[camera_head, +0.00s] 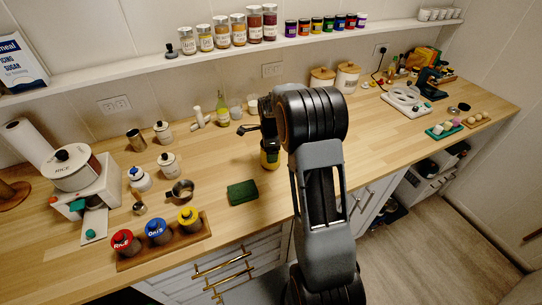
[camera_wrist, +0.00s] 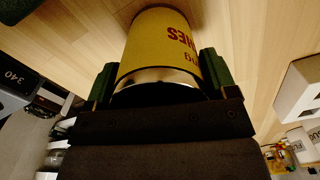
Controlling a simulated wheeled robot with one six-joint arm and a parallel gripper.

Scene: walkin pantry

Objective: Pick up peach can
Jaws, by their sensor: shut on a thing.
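A yellow can (camera_head: 269,158) with a dark lower edge is under my gripper (camera_head: 268,140) near the middle of the wooden counter in the head view. In the wrist view the can (camera_wrist: 160,42) fills the top middle. Its label has dark red letters upside down, only partly readable. My gripper (camera_wrist: 158,75) is shut on the can, with one green-padded finger on each side of it. My arm hides part of the counter behind it. I cannot tell whether the can touches the counter.
A green block (camera_head: 242,192) lies left of the can. Red, blue and yellow lidded jars stand on a wooden tray (camera_head: 165,243) farther left. The counter's front edge is close.

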